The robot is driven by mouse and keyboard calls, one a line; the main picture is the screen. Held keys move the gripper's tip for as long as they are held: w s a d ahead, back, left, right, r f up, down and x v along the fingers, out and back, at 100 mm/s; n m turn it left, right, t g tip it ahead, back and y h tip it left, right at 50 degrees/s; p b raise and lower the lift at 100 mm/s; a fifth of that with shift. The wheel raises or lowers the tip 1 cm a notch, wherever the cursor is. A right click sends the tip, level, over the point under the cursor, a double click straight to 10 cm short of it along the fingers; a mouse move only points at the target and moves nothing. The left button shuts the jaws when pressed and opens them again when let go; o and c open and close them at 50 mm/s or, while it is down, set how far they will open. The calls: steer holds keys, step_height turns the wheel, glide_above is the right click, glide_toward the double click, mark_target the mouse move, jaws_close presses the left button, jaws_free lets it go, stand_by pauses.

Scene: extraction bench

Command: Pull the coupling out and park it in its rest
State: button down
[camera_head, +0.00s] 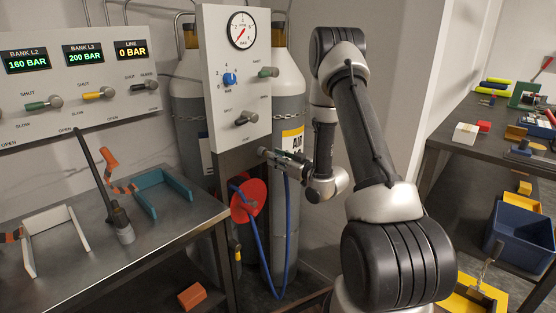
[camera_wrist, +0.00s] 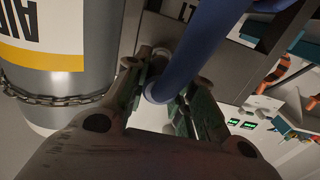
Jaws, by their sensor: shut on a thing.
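My gripper (camera_head: 284,160) is shut on the coupling (camera_head: 265,152), a short metal piece at the low right edge of the gauge panel (camera_head: 217,85). Whether the coupling is seated in a socket or free of it cannot be told. A blue hose (camera_head: 287,225) hangs from it, loops down and rises to a red disc (camera_head: 248,202). In the wrist view, the blue hose (camera_wrist: 196,45) runs between the fingers (camera_wrist: 168,92), and most of the coupling is hidden. A teal U-shaped holder (camera_head: 150,200) and a white one (camera_head: 50,222) stand on the bench; neither is clearly the coupling's rest.
Chained gas cylinders (camera_head: 287,95) stand behind the panel. A valve board (camera_head: 75,105) with displays is at far left.

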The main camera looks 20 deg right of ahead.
steer(key=shift+x, duration=1.3)
steer(key=c, duration=1.1)
jaws_free()
steer(key=shift+s, duration=0.1)
steer(key=v, duration=1.2)
